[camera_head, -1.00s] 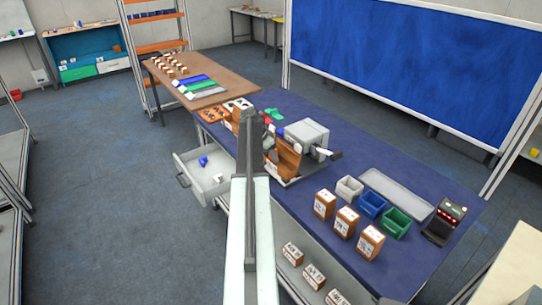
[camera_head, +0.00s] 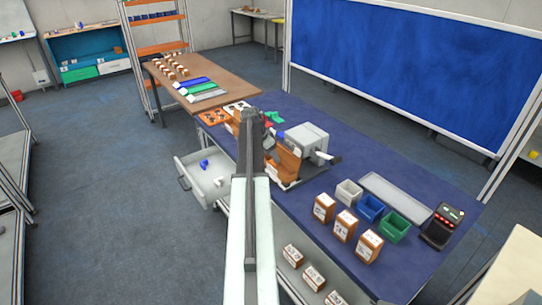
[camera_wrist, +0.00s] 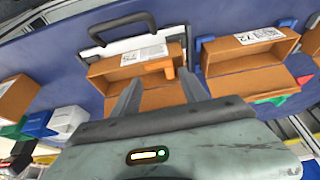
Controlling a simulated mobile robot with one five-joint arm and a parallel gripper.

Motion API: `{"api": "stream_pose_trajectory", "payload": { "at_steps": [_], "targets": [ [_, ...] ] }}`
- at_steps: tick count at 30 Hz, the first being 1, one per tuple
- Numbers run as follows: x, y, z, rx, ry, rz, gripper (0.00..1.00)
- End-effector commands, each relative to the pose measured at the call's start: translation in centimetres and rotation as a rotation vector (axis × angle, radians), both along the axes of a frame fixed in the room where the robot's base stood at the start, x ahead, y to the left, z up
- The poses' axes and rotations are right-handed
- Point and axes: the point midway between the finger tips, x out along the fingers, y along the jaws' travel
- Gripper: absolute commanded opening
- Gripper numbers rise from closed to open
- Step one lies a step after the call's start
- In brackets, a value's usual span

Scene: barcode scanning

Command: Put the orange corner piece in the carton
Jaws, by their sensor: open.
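In the wrist view, my gripper (camera_wrist: 158,78) is open, its two fingers reaching over an open brown carton (camera_wrist: 108,66) with a white label. A small bright orange piece (camera_wrist: 167,68), apparently the orange corner piece, shows between the fingertips at the carton's opening. I cannot tell whether it rests inside or on the edge. In the head view, the carton (camera_head: 284,163) stands on the blue table beside a grey machine. My arm hides part of it, and the fingertips are hard to make out there.
A second open carton (camera_wrist: 250,65) lies close on the right in the wrist view. The grey machine (camera_head: 306,141), small white, blue and green bins (camera_head: 394,226), several closed boxes (camera_head: 344,226) and a black scanner (camera_head: 442,224) share the table. An open drawer (camera_head: 207,177) juts out left.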

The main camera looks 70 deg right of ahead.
Motion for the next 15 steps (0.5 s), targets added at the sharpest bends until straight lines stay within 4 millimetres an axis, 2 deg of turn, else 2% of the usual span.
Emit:
{"api": "stream_pose_trajectory", "payload": {
  "at_steps": [1,6,14,15],
  "targets": [
    [0.0,0.0,0.7,0.000,0.000,0.000,0.52],
    [0.0,0.0,1.8,0.000,0.000,0.000,0.52],
    [-0.1,0.0,1.7,0.000,0.000,-0.001,0.52],
    [-0.1,0.0,1.7,0.000,0.000,-0.001,0.63]
  ]
}}
